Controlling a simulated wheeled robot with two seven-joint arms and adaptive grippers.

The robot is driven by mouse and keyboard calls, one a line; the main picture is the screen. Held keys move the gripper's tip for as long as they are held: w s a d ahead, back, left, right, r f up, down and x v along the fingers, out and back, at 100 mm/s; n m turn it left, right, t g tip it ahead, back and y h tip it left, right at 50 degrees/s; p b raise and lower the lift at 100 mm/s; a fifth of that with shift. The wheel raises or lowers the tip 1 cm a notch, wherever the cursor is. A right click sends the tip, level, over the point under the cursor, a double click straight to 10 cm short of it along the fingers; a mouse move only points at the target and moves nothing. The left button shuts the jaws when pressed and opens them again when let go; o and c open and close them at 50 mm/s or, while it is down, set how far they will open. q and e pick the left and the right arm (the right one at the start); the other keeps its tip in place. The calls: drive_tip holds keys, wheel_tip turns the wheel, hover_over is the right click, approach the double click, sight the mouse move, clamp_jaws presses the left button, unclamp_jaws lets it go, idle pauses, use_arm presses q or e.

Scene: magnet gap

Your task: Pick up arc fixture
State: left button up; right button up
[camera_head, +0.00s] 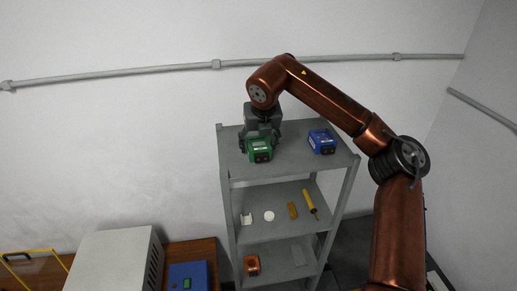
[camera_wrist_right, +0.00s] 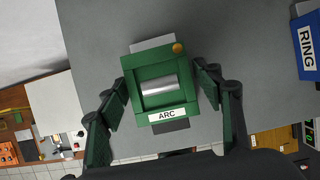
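The arc fixture is a green block (camera_head: 260,155) near the left side of the shelf's top board. In the right wrist view the arc fixture (camera_wrist_right: 161,108) shows an ARC label, a silver cylinder in its middle and a brass knob at one corner. My right gripper (camera_head: 262,136) points down over it from above. In the wrist view the right gripper's fingers (camera_wrist_right: 162,95) are spread, one on each side of the fixture, with narrow gaps. My left gripper is in neither view.
A blue fixture (camera_head: 322,142), labelled RING in the wrist view (camera_wrist_right: 308,45), stands to the right on the same grey shelf (camera_head: 290,172). Small parts lie on the middle board, including a yellow tool (camera_head: 310,203). A copper-coloured block (camera_head: 252,264) sits lower down.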

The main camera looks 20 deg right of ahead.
drive_tip(key=shift+r, duration=0.1)
drive_tip(key=c, duration=1.4)
